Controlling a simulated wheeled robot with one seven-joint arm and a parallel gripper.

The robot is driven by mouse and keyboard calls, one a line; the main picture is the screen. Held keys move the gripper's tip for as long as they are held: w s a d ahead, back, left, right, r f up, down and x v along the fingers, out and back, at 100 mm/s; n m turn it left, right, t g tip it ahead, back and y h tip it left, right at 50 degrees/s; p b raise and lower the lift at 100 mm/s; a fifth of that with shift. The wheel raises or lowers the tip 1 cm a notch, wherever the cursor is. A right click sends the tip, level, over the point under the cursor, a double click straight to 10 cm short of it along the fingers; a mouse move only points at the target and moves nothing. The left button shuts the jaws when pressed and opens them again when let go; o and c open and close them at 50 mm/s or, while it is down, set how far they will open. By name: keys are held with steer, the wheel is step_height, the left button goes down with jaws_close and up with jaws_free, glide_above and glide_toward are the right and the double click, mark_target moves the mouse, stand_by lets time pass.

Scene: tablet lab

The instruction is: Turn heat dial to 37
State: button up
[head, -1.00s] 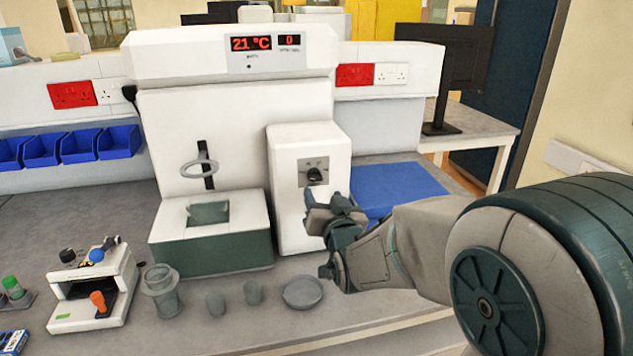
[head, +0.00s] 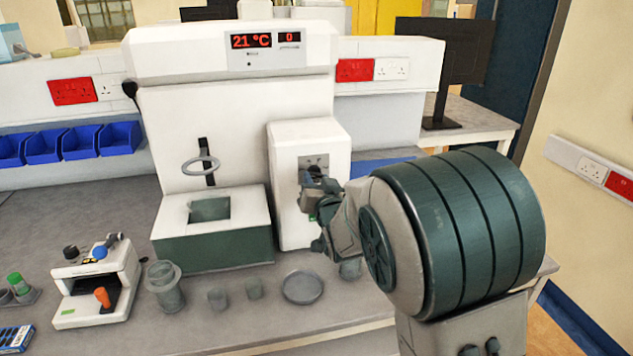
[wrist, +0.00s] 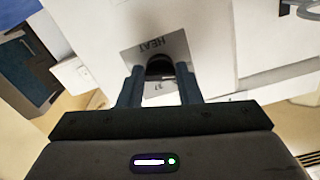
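The dark heat dial (wrist: 160,67) is on a grey plate marked HEAT (wrist: 166,49), upside down in the wrist view. In the head view the dial (head: 314,172) is on the front of the white housing (head: 293,225), partly covered by my gripper. My gripper (head: 310,190) is at the dial. In the wrist view its two fingers (wrist: 160,72) stand apart, one on each side of the dial, with narrow gaps; I see no clear contact. The machine's red display (head: 251,41) reads 21 °C, and a smaller one beside it reads 0.
A shallow grey dish (head: 303,288), small grey cups (head: 217,299) and a jar (head: 165,287) stand on the bench below the machine. A blue mat (head: 378,166) lies behind my arm.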

steer(key=c, duration=0.4)
steer(key=shift+f+b, duration=0.1)
steer(key=shift+b, duration=0.4)
steer(key=m+b, duration=0.6)
steer(key=b, duration=0.2)
steer(key=m+b, duration=0.7)
steer(key=b, duration=0.2)
steer(key=m+b, duration=0.6)
steer(key=b, duration=0.3)
steer(key=shift+a+r+m, duration=0.15)
steer(key=shift+r+m, duration=0.15)
steer(key=shift+r, duration=0.05)
